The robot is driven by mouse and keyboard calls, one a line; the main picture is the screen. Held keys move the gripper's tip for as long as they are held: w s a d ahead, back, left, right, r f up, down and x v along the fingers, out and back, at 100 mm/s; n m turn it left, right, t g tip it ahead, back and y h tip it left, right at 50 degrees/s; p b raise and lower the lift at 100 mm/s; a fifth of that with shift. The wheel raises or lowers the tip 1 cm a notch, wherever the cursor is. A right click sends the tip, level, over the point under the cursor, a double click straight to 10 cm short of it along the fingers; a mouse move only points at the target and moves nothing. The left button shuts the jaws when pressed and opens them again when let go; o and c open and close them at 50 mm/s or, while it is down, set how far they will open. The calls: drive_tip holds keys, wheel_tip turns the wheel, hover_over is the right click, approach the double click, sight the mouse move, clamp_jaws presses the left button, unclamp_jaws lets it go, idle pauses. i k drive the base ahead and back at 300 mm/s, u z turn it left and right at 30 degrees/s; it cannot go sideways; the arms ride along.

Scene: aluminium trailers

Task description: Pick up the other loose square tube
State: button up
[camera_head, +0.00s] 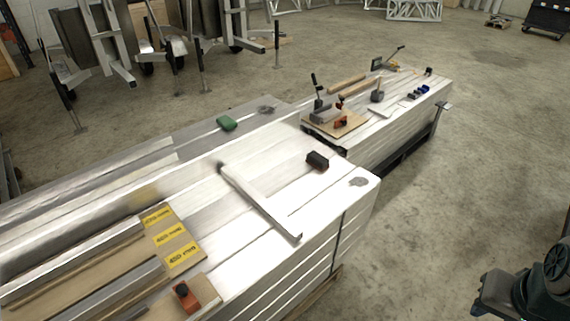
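A loose pale square tube (262,202) lies across the top of the near stack of aluminium profiles (315,262), set at an angle to their length. Its far end is near the middle of the stack and its near end is close to the stack's right-hand side. Long metal lengths (75,262) lie at the lower left beside brown board; I cannot tell whether any is a separate loose square tube. My gripper is not in view; only a dark part, probably of my arm, shows at the lower right.
On the near stack are a black block (317,160), a green object (227,123), an orange tool (186,296) and yellow labels (168,238). A farther stack (405,107) carries tools and wood pieces. Bare concrete floor (465,170) lies to the right.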

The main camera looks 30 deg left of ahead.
sight(294, 233)
drive_tip(key=u, duration=0.7)
drive_tip(key=i, duration=0.9)
drive_tip(key=u, duration=1.25)
drive_tip(key=i, duration=0.25)
drive_tip(key=u, duration=0.15)
